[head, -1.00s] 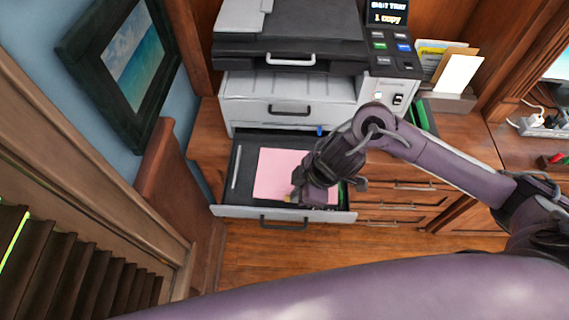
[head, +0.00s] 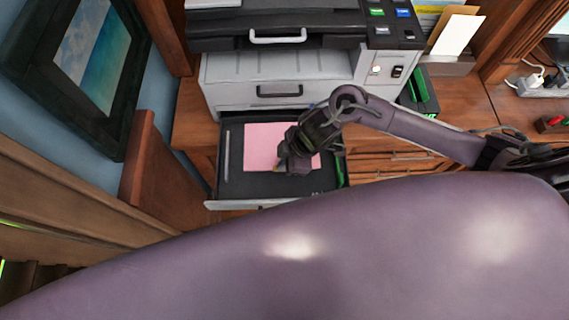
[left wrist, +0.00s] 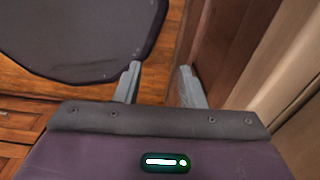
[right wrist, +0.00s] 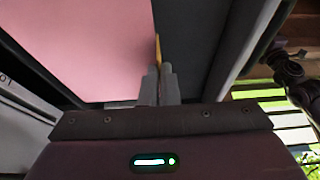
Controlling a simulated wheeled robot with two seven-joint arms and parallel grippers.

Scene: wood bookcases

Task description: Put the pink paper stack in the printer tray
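The pink paper stack (head: 262,145) lies flat inside the dark, pulled-out printer tray (head: 232,185), with bare tray around it. It fills much of the right wrist view (right wrist: 80,45). My right gripper (head: 280,163) reaches over the stack's right and front part and hides it there. In the right wrist view its fingers (right wrist: 160,70) are close together on a thin yellow strip, seemingly a tab at the stack's edge. My left gripper (left wrist: 160,78) is open and empty in the left wrist view, above the floor, away from the tray.
The printer (head: 285,80) stands on a wooden cabinet behind the tray. A paper holder (head: 450,62) stands to its right. A framed picture (head: 85,55) and a wooden panel (head: 145,175) bound the left side. My own arm covers the lower part of the head view.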

